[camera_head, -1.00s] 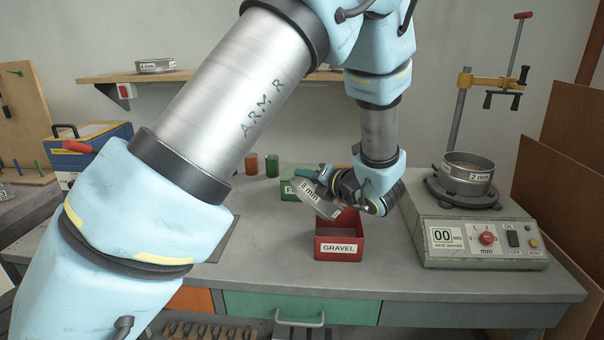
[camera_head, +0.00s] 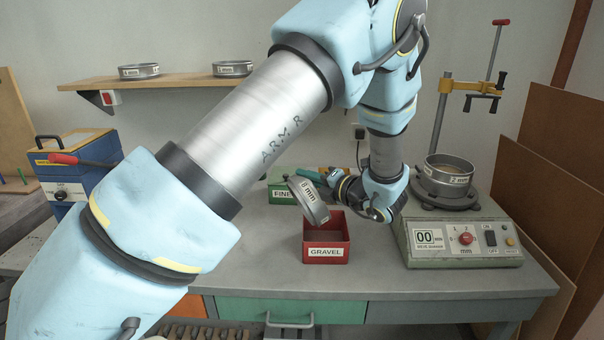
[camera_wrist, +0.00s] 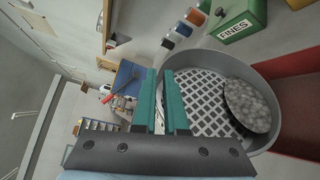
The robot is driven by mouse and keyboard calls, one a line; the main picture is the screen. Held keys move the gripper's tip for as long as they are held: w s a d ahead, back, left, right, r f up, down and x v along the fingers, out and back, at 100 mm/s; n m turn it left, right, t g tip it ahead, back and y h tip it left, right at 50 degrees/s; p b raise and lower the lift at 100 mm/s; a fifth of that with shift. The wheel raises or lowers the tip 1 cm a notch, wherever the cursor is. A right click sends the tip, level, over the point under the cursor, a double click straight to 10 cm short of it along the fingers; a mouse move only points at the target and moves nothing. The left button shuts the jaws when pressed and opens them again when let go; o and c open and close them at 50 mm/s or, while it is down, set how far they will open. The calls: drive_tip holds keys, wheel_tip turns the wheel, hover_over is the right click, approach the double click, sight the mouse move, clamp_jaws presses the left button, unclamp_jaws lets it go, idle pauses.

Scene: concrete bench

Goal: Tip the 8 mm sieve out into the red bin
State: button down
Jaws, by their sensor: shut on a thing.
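The 8 mm sieve (camera_head: 313,204) is a round grey metal sieve, held tilted steeply above the red bin (camera_head: 340,253), which is labelled GRAVEL. My gripper (camera_head: 308,174), with teal fingers, is shut on the sieve's rim. In the wrist view the fingers (camera_wrist: 166,100) reach over the near wall of the sieve (camera_wrist: 195,64). Its square mesh shows, with a grey patch of gravel (camera_wrist: 250,106) on the right side. The red bin (camera_wrist: 300,90) shows beyond it at the right edge.
A green FINES bin (camera_head: 283,192) stands just behind the red bin. The sieve shaker (camera_head: 460,242) with the 2 mm sieve (camera_head: 447,178) stands to the right. The bench front is clear.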

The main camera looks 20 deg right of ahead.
drive_tip(key=d+f+m+t+y+p, duration=0.1)
drive_tip(key=d+f+m+t, duration=0.1)
drive_tip(key=d+m, duration=0.7)
drive_tip(key=shift+w+d+m+t, duration=0.2)
drive_tip(key=shift+d+m+t, duration=0.3)
drive_tip(key=shift+d, duration=1)
idle(0.4)
idle(0.5)
